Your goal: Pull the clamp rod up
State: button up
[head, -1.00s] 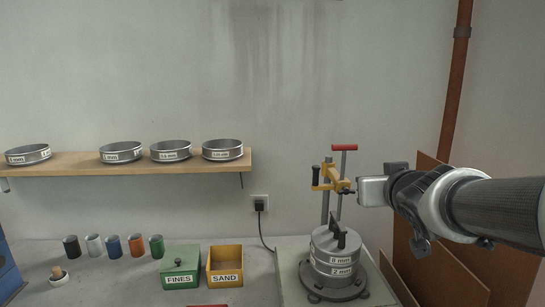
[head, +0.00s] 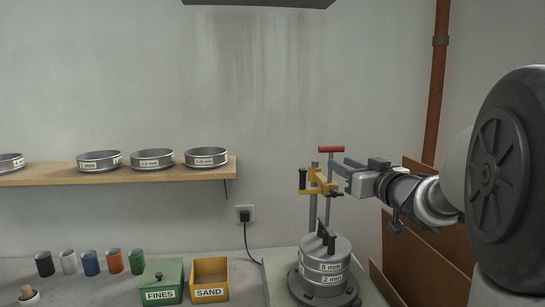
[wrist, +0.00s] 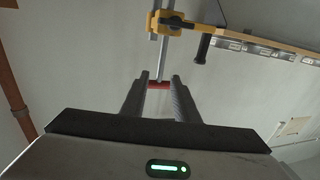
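The clamp rod (head: 331,170) is a thin grey upright rod with a red crossbar (head: 331,149) on top. It passes through a yellow bracket (head: 317,184) with a black handle (head: 302,179), mounted on a grey post. My gripper (head: 338,163) is just right of the rod, between the red crossbar and the bracket. In the wrist view the gripper's two fingers (wrist: 158,82) stand apart, with the red crossbar (wrist: 158,85) showing in the gap between their tips. I cannot tell whether either finger touches it.
A sieve stack (head: 325,265) labelled 8 mm and 2 mm stands under the rod. A shelf (head: 130,173) holds several sieves. A green FINES box (head: 161,280), a yellow SAND box (head: 209,279) and several coloured cups stand left. A rust-coloured pipe (head: 437,80) runs down the wall.

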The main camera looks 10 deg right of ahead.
jog(key=w, duration=0.3)
jog(key=w+a, duration=0.1)
jog(key=w, duration=0.2)
jog(key=w+a, duration=0.1)
jog(key=w, duration=0.3)
jog(key=shift+w, duration=0.1)
